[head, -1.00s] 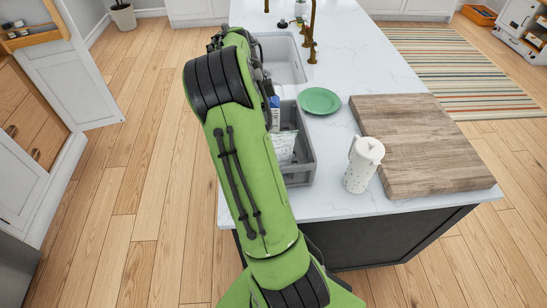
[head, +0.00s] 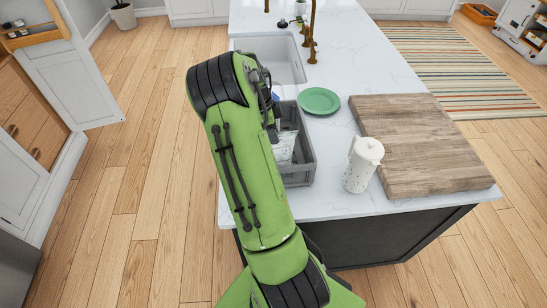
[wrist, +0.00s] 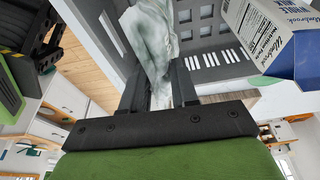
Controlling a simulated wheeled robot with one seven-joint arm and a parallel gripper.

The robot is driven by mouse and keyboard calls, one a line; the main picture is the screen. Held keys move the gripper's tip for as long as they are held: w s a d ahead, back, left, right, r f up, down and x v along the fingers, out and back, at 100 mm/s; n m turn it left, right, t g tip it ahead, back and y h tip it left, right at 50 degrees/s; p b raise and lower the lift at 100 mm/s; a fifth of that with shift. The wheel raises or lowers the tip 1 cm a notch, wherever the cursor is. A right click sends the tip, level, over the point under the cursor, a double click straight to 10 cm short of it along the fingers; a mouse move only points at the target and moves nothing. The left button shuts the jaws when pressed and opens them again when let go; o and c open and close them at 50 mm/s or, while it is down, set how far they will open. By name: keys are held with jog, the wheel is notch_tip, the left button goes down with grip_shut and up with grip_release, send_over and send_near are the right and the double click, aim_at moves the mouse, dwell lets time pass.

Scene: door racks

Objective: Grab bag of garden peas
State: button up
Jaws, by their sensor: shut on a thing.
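A pale, whitish-green bag (wrist: 152,32) is between the fingers of my gripper (wrist: 160,75) in the wrist view, and the fingers are shut on it. Its label is not readable. The bag also shows in the head view (head: 284,149), at the near end of a grey slotted crate (head: 299,175) on the counter. My arm hides most of the gripper and part of the crate in the head view. The crate's walls show behind the bag in the wrist view (wrist: 225,30).
A blue and white box (wrist: 268,35) is close to the right of the fingers in the wrist view. A green plate (head: 319,101), a white pitcher (head: 363,164) and a wooden board (head: 418,145) stand right of the crate. The sink (head: 283,62) lies beyond.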

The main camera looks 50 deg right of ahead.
grip_shut()
dwell(0.8)
jog(key=shift+r, duration=0.1)
